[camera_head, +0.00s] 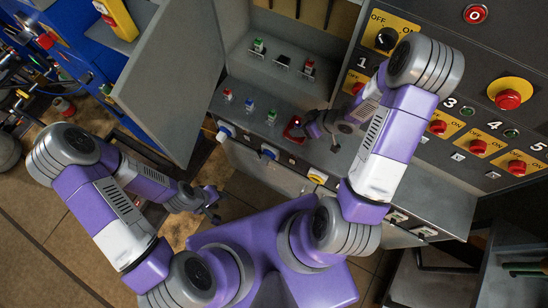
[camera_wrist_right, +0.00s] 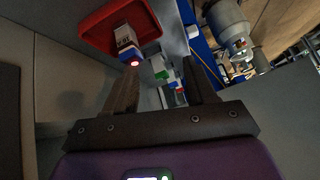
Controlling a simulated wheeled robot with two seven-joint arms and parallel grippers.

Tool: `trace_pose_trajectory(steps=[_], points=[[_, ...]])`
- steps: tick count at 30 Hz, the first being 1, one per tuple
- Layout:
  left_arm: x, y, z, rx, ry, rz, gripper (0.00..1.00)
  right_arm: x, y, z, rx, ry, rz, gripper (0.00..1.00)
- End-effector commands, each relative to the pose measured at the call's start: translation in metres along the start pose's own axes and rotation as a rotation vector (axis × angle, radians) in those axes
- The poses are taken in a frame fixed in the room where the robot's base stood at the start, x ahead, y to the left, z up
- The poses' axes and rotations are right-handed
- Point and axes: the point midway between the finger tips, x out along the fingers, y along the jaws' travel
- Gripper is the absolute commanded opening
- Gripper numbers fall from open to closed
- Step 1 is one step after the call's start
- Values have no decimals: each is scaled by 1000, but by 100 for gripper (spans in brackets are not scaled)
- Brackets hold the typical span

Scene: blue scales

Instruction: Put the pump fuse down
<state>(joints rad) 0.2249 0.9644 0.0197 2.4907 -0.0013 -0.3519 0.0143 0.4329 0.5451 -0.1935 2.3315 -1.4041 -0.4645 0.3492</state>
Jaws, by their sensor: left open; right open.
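The red tray (camera_head: 292,133) also shows on the grey counter in the head view. My right gripper (camera_head: 309,127) is open beside the tray. Its fingers are apart with nothing between them in the wrist view (camera_wrist_right: 158,75). My left gripper (camera_head: 213,206) is open and empty, low over the floor, away from the counter.
More fuses stand on the counter, with red (camera_head: 228,95), blue (camera_head: 249,105) and green (camera_head: 271,117) parts. Others sit on the shelf (camera_head: 260,62) behind. An open grey cabinet door (camera_head: 170,80) is at left. A switch panel (camera_head: 462,105) with red buttons rises at right.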

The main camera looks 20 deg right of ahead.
Motion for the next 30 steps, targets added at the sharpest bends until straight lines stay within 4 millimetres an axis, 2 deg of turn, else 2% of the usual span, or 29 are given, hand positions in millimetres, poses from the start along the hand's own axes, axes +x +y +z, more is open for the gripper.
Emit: trace_pose_trajectory(steps=[1,5,9,13,18,23,30], points=[[0,0,0,0,0,0,43,13,-13,2,55,-12,-12,56],[0,0,0,0,0,0,43,40,-39,9,204,-52,-16,56],[0,0,0,0,0,0,43,65,-76,29,379,-139,-17,56],[0,0,0,0,0,0,43,81,-114,55,536,-254,-4,56],[0,0,0,0,0,0,43,87,-152,86,678,-390,22,56],[0,0,0,0,0,0,43,87,-168,101,739,-453,41,56],[0,0,0,0,0,0,43,87,-170,103,750,-462,46,56]])
